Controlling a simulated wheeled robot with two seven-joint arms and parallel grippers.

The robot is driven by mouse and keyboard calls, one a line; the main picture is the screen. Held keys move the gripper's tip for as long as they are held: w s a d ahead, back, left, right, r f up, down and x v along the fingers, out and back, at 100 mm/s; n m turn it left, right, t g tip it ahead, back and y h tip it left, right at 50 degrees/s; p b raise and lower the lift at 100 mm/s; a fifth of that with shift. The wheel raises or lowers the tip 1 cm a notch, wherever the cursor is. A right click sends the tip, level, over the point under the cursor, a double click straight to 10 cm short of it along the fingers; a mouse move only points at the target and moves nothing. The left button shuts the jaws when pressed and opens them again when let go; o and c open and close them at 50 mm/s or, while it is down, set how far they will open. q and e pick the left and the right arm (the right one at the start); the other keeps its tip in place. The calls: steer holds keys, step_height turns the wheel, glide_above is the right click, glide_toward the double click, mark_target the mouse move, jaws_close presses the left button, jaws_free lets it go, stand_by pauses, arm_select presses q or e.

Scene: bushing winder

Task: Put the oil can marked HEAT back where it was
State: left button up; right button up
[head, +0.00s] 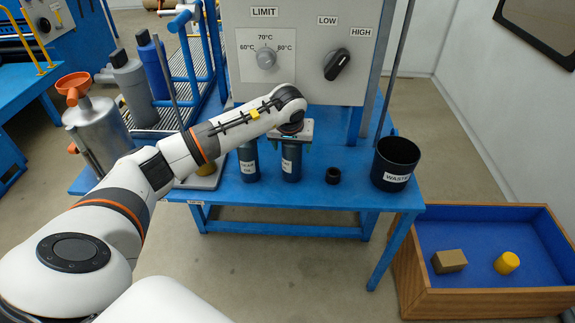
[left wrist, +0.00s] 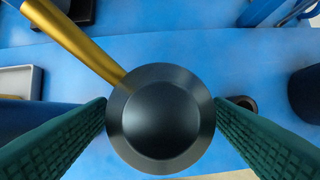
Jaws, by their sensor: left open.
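Two dark cans with white labels stand upright side by side on the blue table. The left can (head: 248,162) has a small label that I cannot read surely. The right can (head: 291,163) stands under my left gripper (head: 291,135), and its label is too small to read surely, so I cannot tell which is marked HEAT. In the left wrist view a round dark can top (left wrist: 160,118) with a gold spout lies between the green fingers of my left gripper (left wrist: 160,125). The gripper is open around it; contact is unclear. My right gripper is out of view.
A small black ring (head: 332,175) and a black WASTE bin (head: 396,163) stand right of the cans on the blue table (head: 330,198). The control panel (head: 300,80) rises behind. A blue-lined wooden box (head: 487,247) is at right. A pale tray (head: 205,181) lies left of the cans.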

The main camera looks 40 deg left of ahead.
arm_select(q)
steer(key=s+d, duration=0.5)
steer(key=s, duration=0.5)
steer(key=w+d+f+n+t+h, duration=0.1)
steer(key=d+f+n+t+h, duration=0.15)
steer(key=d+n+h, duration=0.7)
steer(key=d+f+n+t+h, duration=0.25)
steer(key=d+n+h, duration=0.35)
steer(key=d+n, duration=0.7)
steer(key=a+f+n+t+y, duration=0.1)
steer(key=a+f+n+y, duration=0.35)
steer(key=n, duration=0.45)
steer(key=s+a+f+n+t+y, duration=0.1)
steer(key=a+f+n+t+y, duration=0.15)
steer(key=f+n, duration=0.5)
steer(key=a+f+n+t+y, duration=0.1)
steer(key=a+f+n+y, duration=0.3)
steer(key=n, duration=0.6)
steer(key=s+f+n+g+y, duration=0.1)
steer(key=s+f+n+g, duration=0.4)
steer(key=s+f, duration=0.5)
steer(key=s+f+n+g+y, duration=0.1)
steer(key=s+f+n+g, duration=0.5)
steer(key=s, duration=1.1)
step_height(320, 180, down, 4)
steer(key=n, duration=0.4)
steer(key=shift+s+a, duration=0.2)
steer(key=shift+r+g, duration=0.1)
steer(key=shift+g, duration=0.15)
